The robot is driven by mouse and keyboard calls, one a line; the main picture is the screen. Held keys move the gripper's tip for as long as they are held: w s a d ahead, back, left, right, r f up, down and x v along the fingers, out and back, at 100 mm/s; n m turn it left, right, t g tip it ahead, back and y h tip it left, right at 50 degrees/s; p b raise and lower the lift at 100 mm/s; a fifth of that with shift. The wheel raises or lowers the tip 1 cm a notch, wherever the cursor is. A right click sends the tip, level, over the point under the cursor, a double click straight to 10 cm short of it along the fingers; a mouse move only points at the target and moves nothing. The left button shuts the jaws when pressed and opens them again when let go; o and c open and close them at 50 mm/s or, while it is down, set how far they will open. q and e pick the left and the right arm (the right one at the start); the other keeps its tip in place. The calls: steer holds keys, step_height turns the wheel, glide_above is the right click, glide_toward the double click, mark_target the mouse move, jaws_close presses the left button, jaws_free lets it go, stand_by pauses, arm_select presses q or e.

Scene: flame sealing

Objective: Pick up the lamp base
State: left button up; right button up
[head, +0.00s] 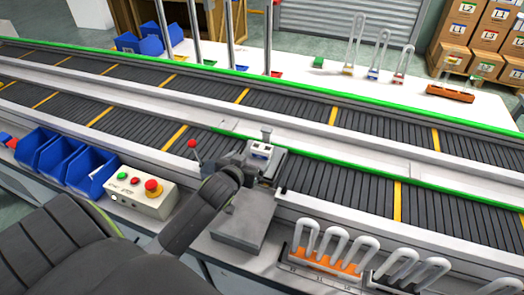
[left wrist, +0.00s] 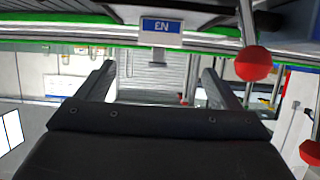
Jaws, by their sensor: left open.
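A small white block with a blue label (head: 260,151), which looks like the lamp base, is at the near edge of the conveyor in the head view. In the left wrist view the labelled block (left wrist: 161,30) shows near the top, its text upside down, beyond the fingertips. My left gripper (head: 265,166) is close beside the block in the head view, and its fingers are partly hidden there. In the left wrist view my left gripper (left wrist: 158,70) is open, with nothing between its fingers. My right gripper is out of view.
A red-knobbed lever (head: 192,144) stands left of my gripper, and its knob (left wrist: 254,63) looms in the wrist view. A control box (head: 143,192), blue bins (head: 92,172) and a rack of U-shaped tubes (head: 322,262) line the near side. A grey plate (head: 241,222) lies below.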

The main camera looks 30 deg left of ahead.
mark_target(261, 149)
arm_select(q)
steer(key=x, duration=1.2)
steer(key=shift+p, duration=0.4)
steer(key=c, duration=1.1)
steer(key=shift+o, duration=0.2)
